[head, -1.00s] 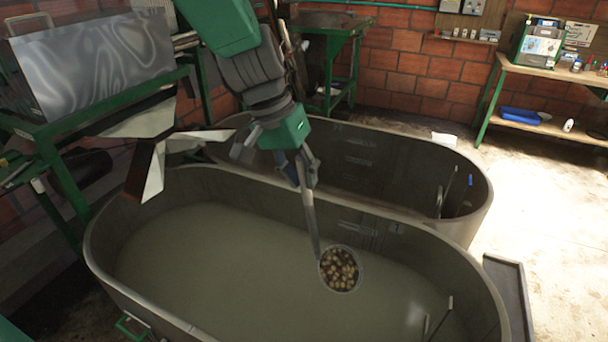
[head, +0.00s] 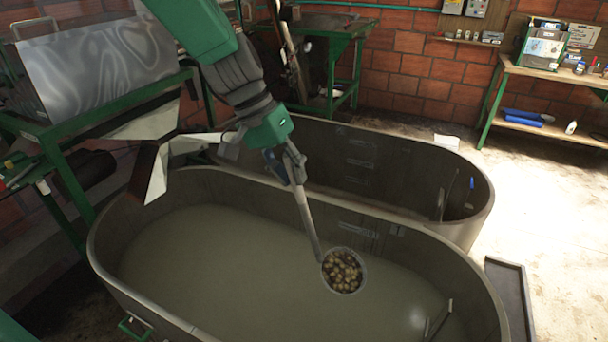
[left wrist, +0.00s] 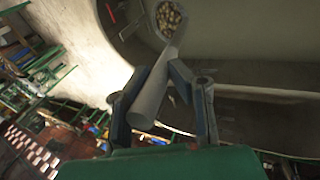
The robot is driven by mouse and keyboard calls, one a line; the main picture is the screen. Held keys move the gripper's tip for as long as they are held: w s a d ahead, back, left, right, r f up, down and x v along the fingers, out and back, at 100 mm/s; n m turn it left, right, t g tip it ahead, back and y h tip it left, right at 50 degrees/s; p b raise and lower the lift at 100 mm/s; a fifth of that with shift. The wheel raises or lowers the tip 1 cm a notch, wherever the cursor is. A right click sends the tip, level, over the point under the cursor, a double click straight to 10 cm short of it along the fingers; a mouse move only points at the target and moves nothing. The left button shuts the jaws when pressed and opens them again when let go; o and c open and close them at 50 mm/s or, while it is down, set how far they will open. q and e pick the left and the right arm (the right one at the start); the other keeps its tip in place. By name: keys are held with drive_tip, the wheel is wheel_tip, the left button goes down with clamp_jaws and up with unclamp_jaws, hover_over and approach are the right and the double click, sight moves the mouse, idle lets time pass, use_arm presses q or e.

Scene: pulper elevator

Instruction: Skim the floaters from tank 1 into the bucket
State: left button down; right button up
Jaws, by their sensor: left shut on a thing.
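My left gripper (head: 283,167) is shut on the grey handle of a skimmer (head: 307,215), which slants down and right over the near tank (head: 112,225). The skimmer's round bowl (head: 343,271) holds a heap of brown and tan floaters (head: 345,268). The tank holds murky greenish water (head: 215,265), and I see no floaters on its visible surface. I cannot tell whether the bowl touches the water. In the left wrist view the handle (left wrist: 150,98) lies between the fingers, with the filled bowl (left wrist: 170,20) beyond. My right gripper and the bucket are not in view.
A second oval tank (head: 440,160) stands just behind the near one. A metal chute (head: 158,172) and green-framed machine stand at the left. A dark tray (head: 508,290) lies on the floor at right. A workbench (head: 550,72) stands at the back right, with open floor before it.

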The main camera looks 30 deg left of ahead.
use_arm(q)
drive_tip(key=w+a+f+h, duration=0.1)
drive_tip(key=a+f+h, duration=0.1)
drive_tip(key=a, duration=0.3)
drive_tip(key=w+a+f+g+h, duration=0.1)
drive_tip(key=a+f+h, duration=0.1)
drive_tip(key=a, duration=0.3)
drive_tip(key=shift+w+f+n+b, duration=0.25)
drive_tip(key=shift+f+n+b, duration=0.05)
drive_tip(key=shift+f, duration=0.05)
drive_tip(key=shift+d, duration=0.15)
idle(0.3)
